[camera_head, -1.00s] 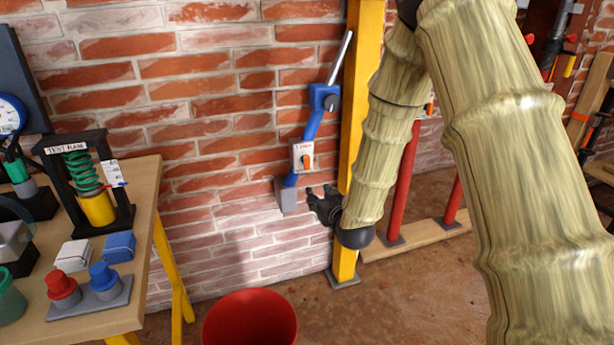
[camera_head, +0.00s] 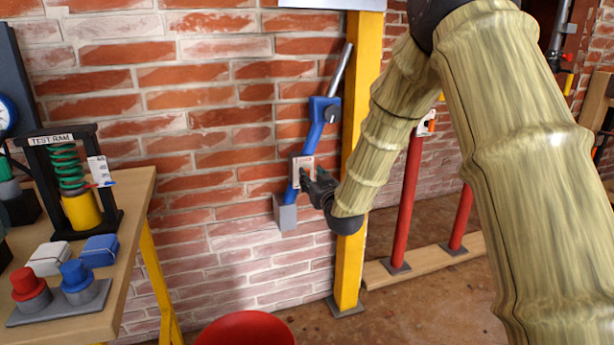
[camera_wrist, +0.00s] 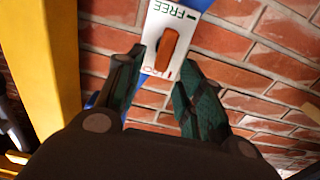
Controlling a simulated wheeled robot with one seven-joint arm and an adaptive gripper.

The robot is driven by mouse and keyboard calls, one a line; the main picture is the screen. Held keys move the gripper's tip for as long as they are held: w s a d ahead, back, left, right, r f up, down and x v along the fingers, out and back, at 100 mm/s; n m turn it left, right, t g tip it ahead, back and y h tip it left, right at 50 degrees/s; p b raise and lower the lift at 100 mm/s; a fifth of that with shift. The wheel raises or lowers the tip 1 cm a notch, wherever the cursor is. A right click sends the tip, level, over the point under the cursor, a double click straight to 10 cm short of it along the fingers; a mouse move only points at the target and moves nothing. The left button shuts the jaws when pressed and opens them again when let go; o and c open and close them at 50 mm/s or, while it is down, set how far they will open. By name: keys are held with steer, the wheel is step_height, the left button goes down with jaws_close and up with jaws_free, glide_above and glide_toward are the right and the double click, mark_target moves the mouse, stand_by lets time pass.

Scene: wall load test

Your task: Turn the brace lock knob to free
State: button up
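The brace lock knob is an orange handle (camera_wrist: 167,48) on a white plate (camera_wrist: 189,10) in the wrist view. The plate reads FREE at one end, and a partly hidden red label is at the other. The knob's long side points roughly between the two labels. My gripper (camera_wrist: 160,82) is open, with a dark finger on each side just short of the knob and nothing held between them. In the head view my gripper (camera_head: 312,183) is at the white plate (camera_head: 301,168) on the blue brace (camera_head: 314,135) and hides the knob.
A yellow post (camera_head: 358,150) stands just right of the brace. A bench (camera_head: 125,215) with a test ram (camera_head: 75,185) and red and blue buttons is at the left. A red bucket (camera_head: 246,330) is on the floor below. The brick wall lies close behind the brace.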

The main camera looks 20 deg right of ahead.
mark_target(308, 172)
steer(key=shift+w+a+b, duration=0.1)
steer(key=shift+w+b, duration=0.45)
steer(key=shift+w, duration=1.9)
jaws_close()
